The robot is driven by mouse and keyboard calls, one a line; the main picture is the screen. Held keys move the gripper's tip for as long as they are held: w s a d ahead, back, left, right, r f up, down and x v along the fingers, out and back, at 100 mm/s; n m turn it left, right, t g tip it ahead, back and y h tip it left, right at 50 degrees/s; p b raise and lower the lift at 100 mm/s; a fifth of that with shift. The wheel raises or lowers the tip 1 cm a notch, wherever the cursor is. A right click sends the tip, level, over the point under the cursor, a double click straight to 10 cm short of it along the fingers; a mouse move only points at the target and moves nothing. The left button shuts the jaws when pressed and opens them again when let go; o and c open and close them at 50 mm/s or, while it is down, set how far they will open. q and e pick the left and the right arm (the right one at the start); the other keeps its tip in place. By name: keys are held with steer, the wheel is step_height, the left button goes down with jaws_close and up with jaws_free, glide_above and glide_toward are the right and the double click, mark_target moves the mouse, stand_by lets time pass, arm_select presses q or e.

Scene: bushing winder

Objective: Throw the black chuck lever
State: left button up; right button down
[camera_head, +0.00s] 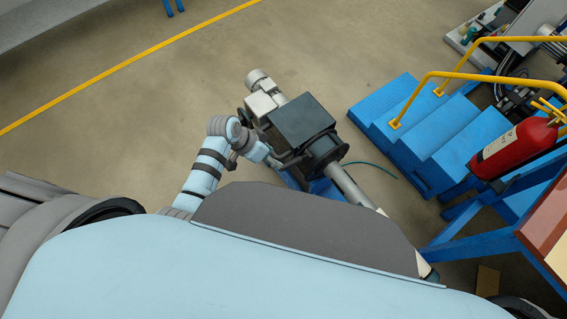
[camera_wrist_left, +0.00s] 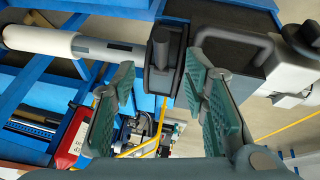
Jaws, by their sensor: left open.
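The black chuck lever (camera_wrist_left: 162,48) shows in the left wrist view as a dark upright handle in front of the round black chuck (camera_wrist_left: 178,75). My left gripper (camera_wrist_left: 162,80) is open, with one green-padded finger to each side of the lever's line in that view. The fingers do not visibly touch the lever. In the head view my left gripper (camera_head: 280,160) is beside the black chuck (camera_head: 324,152) of the winder, and I cannot clearly make out the lever there. My right gripper is not in view.
The winder's dark box (camera_head: 300,120) and grey motor (camera_head: 260,82) extend beyond the chuck. A pale shaft (camera_head: 350,186) runs from the chuck towards me. Blue steps (camera_head: 440,130) with yellow rails and a red extinguisher (camera_head: 510,148) stand right. The floor to the left is clear.

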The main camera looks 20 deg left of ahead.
mark_target(284, 167)
arm_select(q)
steer(key=b+x, duration=0.2)
steer(key=x, duration=0.3)
steer(key=b+x, duration=0.2)
steer(key=x, duration=0.4)
steer(key=shift+a+f, duration=0.2)
steer(key=shift+r, duration=0.1)
jaws_close()
